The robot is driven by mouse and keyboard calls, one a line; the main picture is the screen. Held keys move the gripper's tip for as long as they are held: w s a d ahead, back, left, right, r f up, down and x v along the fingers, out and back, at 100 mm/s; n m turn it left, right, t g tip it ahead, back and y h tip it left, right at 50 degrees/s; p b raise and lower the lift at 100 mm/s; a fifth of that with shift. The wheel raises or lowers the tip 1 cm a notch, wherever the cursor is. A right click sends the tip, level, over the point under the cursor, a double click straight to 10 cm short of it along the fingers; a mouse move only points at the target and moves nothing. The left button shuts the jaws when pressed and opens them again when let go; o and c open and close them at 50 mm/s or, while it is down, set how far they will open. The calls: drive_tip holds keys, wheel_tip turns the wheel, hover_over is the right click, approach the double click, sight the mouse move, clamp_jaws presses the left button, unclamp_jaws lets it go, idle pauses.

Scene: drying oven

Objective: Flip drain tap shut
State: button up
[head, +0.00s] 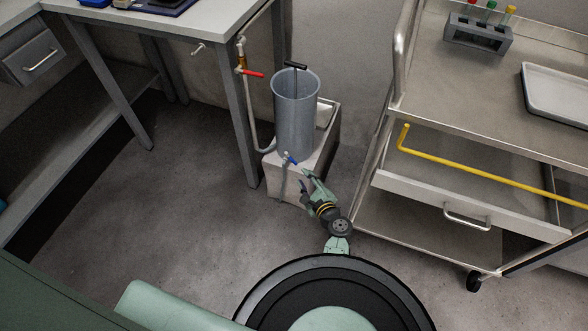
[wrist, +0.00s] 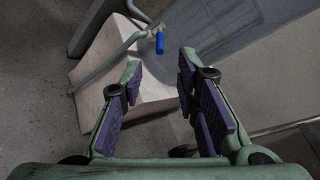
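The drain tap has a small blue handle (head: 290,158) at the foot of a grey cylindrical tank (head: 296,112). In the wrist view the blue handle (wrist: 160,43) sits ahead of my fingers, near the top middle, on a metal fitting with a pipe running down to the left. My gripper (head: 307,181) is just below and right of the tap in the head view. In the wrist view my gripper (wrist: 159,75) has its two purple-padded fingers apart with nothing between them. The handle lies beyond the fingertips, apart from them.
The tank stands on a pale block (head: 316,165). A red-handled valve (head: 252,73) is on the pipe by the bench leg, left of the tank. A steel cart (head: 450,85) with a yellow bar (head: 470,175) stands close on the right. Floor at left is clear.

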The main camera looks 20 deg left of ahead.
sight(294, 163)
drive_tip(key=x, duration=1)
drive_tip(key=shift+w+a, duration=0.2)
drive_tip(key=shift+w, duration=0.1)
clamp_jaws()
